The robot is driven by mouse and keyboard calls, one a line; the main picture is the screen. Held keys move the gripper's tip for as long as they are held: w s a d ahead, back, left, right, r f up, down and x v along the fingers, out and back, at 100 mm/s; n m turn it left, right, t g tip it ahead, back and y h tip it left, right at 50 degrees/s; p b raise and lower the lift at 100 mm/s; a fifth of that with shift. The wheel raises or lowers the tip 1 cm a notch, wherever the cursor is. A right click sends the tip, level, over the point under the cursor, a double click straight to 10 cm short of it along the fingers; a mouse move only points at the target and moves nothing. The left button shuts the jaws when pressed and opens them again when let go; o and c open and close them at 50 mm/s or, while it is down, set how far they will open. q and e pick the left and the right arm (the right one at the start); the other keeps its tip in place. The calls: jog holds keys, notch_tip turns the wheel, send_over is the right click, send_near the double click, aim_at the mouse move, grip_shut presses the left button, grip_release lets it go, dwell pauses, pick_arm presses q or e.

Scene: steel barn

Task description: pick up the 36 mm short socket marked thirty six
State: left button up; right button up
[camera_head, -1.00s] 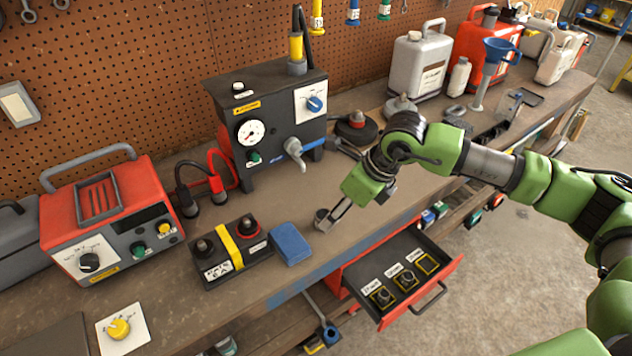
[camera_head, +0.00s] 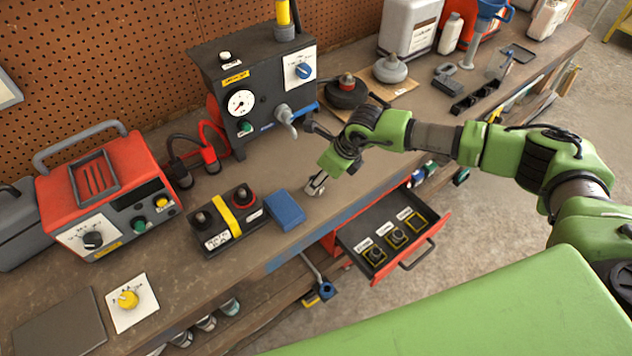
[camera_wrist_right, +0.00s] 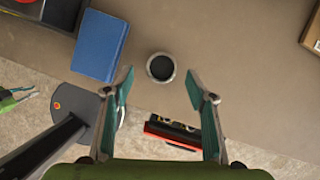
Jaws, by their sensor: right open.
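A round socket (camera_wrist_right: 160,67) with a dark hollow and a pale metal rim stands on the bench in the right wrist view. No marking on it is readable. My right gripper (camera_wrist_right: 159,76) is open, and its two fingertips appear on either side of the socket with gaps to both. I cannot tell whether the tips are down at its height. In the head view my right gripper (camera_head: 316,184) is low over the bench near its front edge, just right of the blue box, and largely hides the socket. My left gripper is not in view.
A blue box (camera_head: 286,209) sits close left of the gripper, beside a black battery (camera_head: 226,238). An open red drawer (camera_head: 424,247) juts out below, with two sockets in its yellow-outlined places and a third place empty. A black tester (camera_head: 256,84) stands behind.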

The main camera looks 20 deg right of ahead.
jog(key=shift+p+x, duration=0.45)
jog(key=shift+x, duration=1.4)
jog(key=shift+w+d, duration=0.1)
jog(key=shift+w, duration=0.05)
jog(key=shift+r, duration=0.1)
jog(key=shift+c, duration=0.2)
jog(key=c, duration=1.3)
jog(key=shift+c, duration=0.2)
